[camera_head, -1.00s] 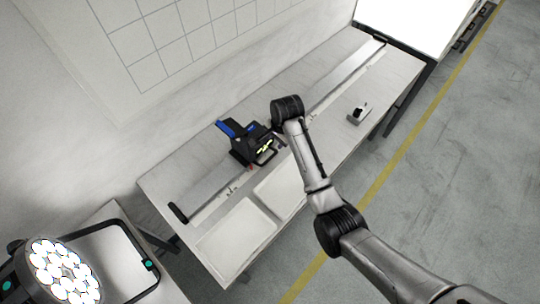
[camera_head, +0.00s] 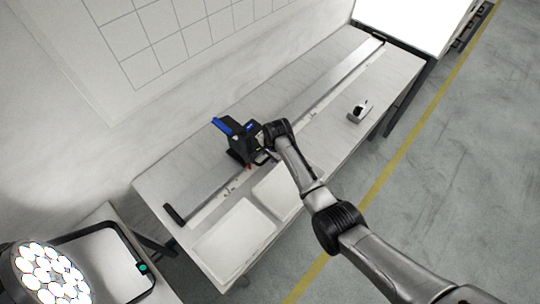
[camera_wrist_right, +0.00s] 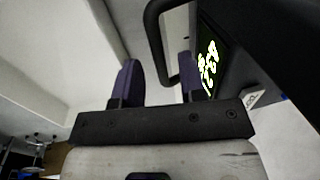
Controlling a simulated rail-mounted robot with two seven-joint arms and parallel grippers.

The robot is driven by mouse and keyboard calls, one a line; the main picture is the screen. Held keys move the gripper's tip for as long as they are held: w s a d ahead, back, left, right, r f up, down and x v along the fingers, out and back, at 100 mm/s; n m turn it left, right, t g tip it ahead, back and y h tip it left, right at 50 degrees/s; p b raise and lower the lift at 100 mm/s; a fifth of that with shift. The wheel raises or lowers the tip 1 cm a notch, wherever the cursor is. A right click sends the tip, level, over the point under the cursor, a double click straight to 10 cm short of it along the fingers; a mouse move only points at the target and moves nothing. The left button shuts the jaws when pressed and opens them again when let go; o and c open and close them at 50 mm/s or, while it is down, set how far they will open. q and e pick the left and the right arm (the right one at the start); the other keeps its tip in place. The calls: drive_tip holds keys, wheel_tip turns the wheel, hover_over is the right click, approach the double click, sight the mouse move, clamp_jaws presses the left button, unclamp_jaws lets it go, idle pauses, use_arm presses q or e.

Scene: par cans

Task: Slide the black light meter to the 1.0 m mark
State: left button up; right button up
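The black light meter (camera_head: 238,150), with a blue part on top, sits on the long grey rail (camera_head: 330,83) on the table, nearer the rail's near-left end. My right gripper (camera_wrist_right: 158,72) is beside the meter's right side. In the right wrist view its two fingers are apart, with the meter's black loop handle (camera_wrist_right: 156,40) just beyond and partly between them. I cannot tell whether a finger touches the handle. The meter's lit green display (camera_wrist_right: 208,66) shows at the right. The scale's numbers are too small to read. My left gripper is out of view.
Two pale trays (camera_head: 236,238) lie in front of the rail. A par can with lit round lenses (camera_head: 48,275) is at lower left. The rail right of the meter looks clear.

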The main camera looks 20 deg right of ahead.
drive_tip(key=shift+f, duration=0.25)
clamp_jaws()
idle(0.5)
